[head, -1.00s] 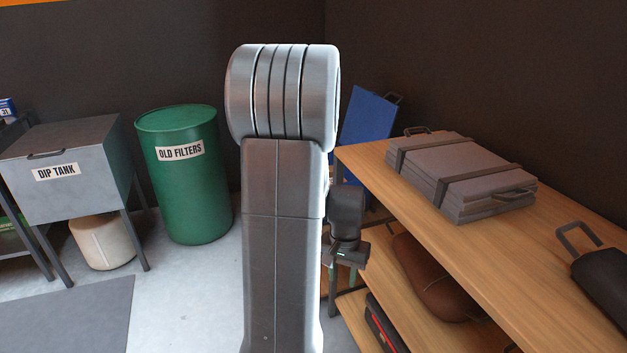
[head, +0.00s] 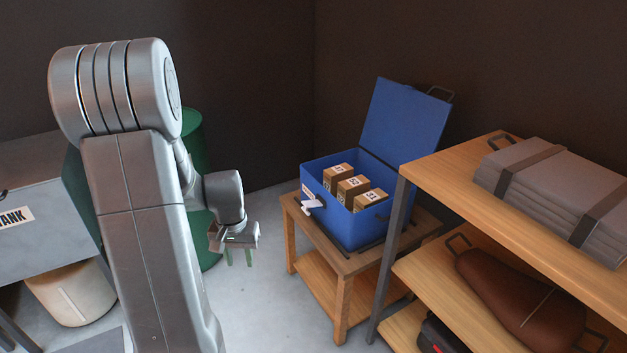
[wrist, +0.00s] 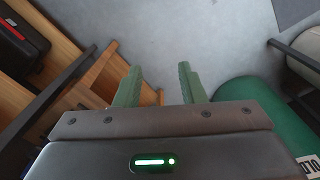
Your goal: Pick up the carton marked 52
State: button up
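Three brown cartons with white number labels stand in a row inside an open blue box (head: 337,228) on a small wooden table. The middle one is the carton marked 52 (head: 352,187), between another carton (head: 337,176) at the back left and the carton marked 31 (head: 370,199) at the front right. My gripper (head: 239,258) hangs to the left of the box, apart from it, over the floor. In the wrist view its green fingers (wrist: 158,88) are spread with nothing between them.
The blue lid (head: 405,120) stands raised behind the box. A wooden shelf unit (head: 440,168) with a strapped grey stack (head: 560,190) stands close on the right. A green drum (head: 194,140) is behind my arm. Floor is free before the table.

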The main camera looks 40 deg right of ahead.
aim_at(350, 188)
jog(key=i+l+z, duration=0.1)
jog(key=i+z, duration=0.9)
jog(key=i+j+z, duration=0.45)
jog(key=i+z, duration=0.5)
jog(key=i+l, duration=0.05)
jog(key=i, duration=0.05)
